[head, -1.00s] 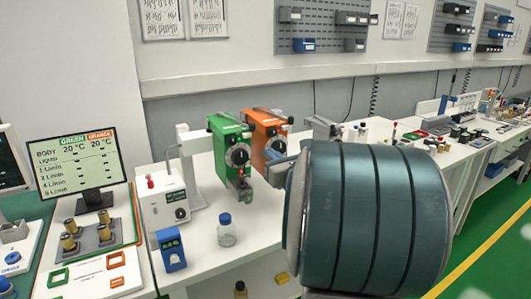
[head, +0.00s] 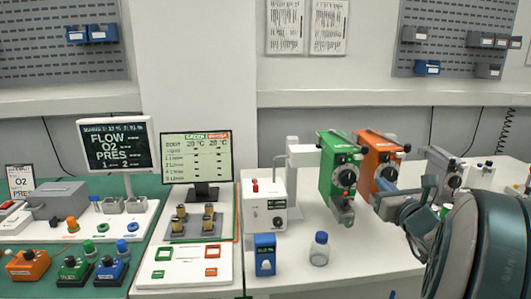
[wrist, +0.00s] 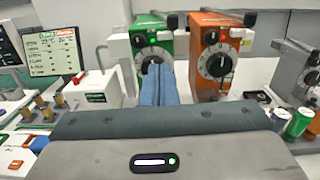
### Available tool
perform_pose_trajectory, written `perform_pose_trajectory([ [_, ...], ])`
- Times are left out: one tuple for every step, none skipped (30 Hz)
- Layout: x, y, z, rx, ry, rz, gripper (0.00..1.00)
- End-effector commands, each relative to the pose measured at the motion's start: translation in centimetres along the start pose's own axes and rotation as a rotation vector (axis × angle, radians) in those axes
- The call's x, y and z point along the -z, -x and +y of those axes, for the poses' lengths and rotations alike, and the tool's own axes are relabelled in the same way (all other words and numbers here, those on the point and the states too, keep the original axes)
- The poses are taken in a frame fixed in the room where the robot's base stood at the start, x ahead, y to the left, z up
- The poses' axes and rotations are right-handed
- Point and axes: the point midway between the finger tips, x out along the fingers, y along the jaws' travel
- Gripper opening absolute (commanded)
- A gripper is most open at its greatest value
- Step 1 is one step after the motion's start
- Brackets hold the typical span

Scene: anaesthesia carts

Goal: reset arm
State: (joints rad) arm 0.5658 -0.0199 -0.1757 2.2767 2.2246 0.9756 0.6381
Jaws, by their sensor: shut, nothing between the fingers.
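My gripper (wrist: 158,84) is shut and empty; its two blue fingers lie together in the wrist view. In the head view my gripper (head: 383,187) shows at the right, in front of the lower part of the orange vaporizer (head: 378,160). The green vaporizer (head: 338,170) is left of it. I cannot tell whether the fingers touch anything. My arm hides part of the bench at the right.
A white box with a red knob (head: 263,207), a blue box (head: 265,256) and a blue-capped bottle (head: 320,250) stand on the bench. A grey vaporizer (head: 443,172) is at the right. Two monitors, a dark one (head: 116,145) and a light one (head: 196,157), stand left.

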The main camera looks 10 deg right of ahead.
Motion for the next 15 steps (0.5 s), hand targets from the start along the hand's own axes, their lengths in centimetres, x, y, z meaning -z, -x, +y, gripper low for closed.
perform_pose_trajectory([
  [0.0, -0.1, 1.1, -0.032, 0.025, 0.011, 0.00],
  [0.1, -0.1, 2.0, -0.059, 0.049, 0.021, 0.00],
  [0.2, -0.1, 3.5, -0.105, 0.090, 0.038, 0.00],
  [0.4, -0.1, 4.7, -0.145, 0.127, 0.051, 0.00],
  [0.6, 0.0, 6.2, -0.191, 0.169, 0.066, 0.00],
  [0.9, 0.2, 8.1, -0.257, 0.232, 0.087, 0.00],
  [1.2, 0.5, 9.7, -0.310, 0.283, 0.102, 0.00],
  [1.6, 0.9, 11.1, -0.362, 0.334, 0.116, 0.00],
  [2.0, 1.5, 13.0, -0.433, 0.405, 0.133, 0.00],
  [2.4, 1.9, 14.4, -0.485, 0.458, 0.144, 0.00],
  [2.8, 2.5, 15.7, -0.537, 0.512, 0.153, 0.00],
  [3.4, 3.3, 17.3, -0.606, 0.584, 0.165, 0.00],
  [3.8, 3.9, 18.4, -0.658, 0.639, 0.173, 0.00],
  [4.3, 4.7, 19.4, -0.709, 0.695, 0.179, 0.00],
  [4.9, 5.6, 20.7, -0.777, 0.770, 0.185, 0.00],
])
